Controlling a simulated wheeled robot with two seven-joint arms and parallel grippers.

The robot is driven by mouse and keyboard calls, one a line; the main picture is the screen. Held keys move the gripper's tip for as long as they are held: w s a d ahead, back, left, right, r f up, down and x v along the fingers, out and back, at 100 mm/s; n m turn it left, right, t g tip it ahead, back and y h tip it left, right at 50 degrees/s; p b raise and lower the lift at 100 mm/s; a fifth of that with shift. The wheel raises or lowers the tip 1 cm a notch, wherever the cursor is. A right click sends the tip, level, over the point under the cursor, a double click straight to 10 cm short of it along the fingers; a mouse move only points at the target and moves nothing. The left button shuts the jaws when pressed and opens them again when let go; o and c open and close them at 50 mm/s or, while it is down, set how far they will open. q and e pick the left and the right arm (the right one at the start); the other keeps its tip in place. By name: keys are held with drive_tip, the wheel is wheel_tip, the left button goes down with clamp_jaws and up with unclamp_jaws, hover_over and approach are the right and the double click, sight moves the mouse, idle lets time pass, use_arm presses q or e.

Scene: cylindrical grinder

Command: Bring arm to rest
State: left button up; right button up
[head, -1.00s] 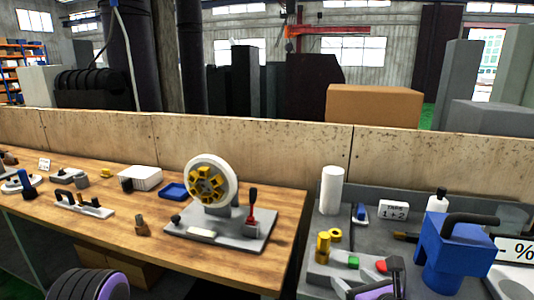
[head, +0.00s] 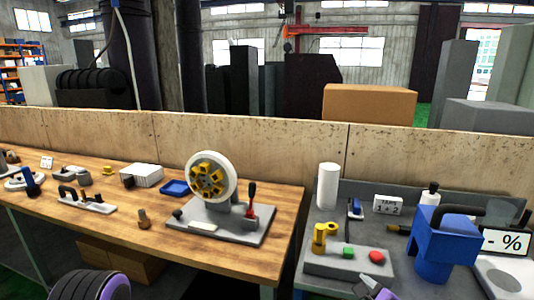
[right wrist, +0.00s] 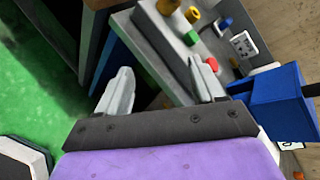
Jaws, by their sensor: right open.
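My right gripper (right wrist: 162,88) is open and empty in the right wrist view, its two pale fingers apart. Only a small part of it (head: 376,289) shows in the head view, at the bottom edge, just in front of the grey control box. My left gripper is not in view. Part of my left arm shows at the bottom left of the head view.
The grey control box (head: 340,265) has a green button (head: 348,252) and a red button (head: 377,256). A blue container (head: 440,256) stands right of it. A grinding wheel (head: 211,178) stands on the wooden table (head: 110,238). Green floor (right wrist: 35,85) lies beside the bench.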

drive_tip(key=s+d+f+n+g+h, duration=0.1)
drive_tip(key=s+d+f+n+g, duration=0.1)
drive_tip(key=s+f+n, duration=0.35)
drive_tip(key=s+d+f+n+g+h+b, duration=0.1)
drive_tip(key=s+d+f+n+g, duration=0.15)
drive_tip(key=f, duration=0.55)
drive_tip(key=s+d+f+n+g+h, duration=0.1)
drive_tip(key=s+f+n+h, duration=0.1)
drive_tip(key=s+f+n, duration=0.35)
drive_tip(key=s+d+f+n+g, duration=0.2)
drive_tip(key=s+f, duration=0.4)
drive_tip(key=s, duration=0.1)
drive_tip(key=s+d+f+n+g+h, duration=0.1)
drive_tip(key=s+f+n+g, duration=0.1)
drive_tip(key=s+f, duration=0.3)
drive_tip(key=s, duration=0.2)
drive_tip(key=shift+s+d+f+n+b, duration=0.3)
drive_tip(key=shift+d+f+n, duration=0.05)
drive_tip(key=shift+d+f, duration=0.05)
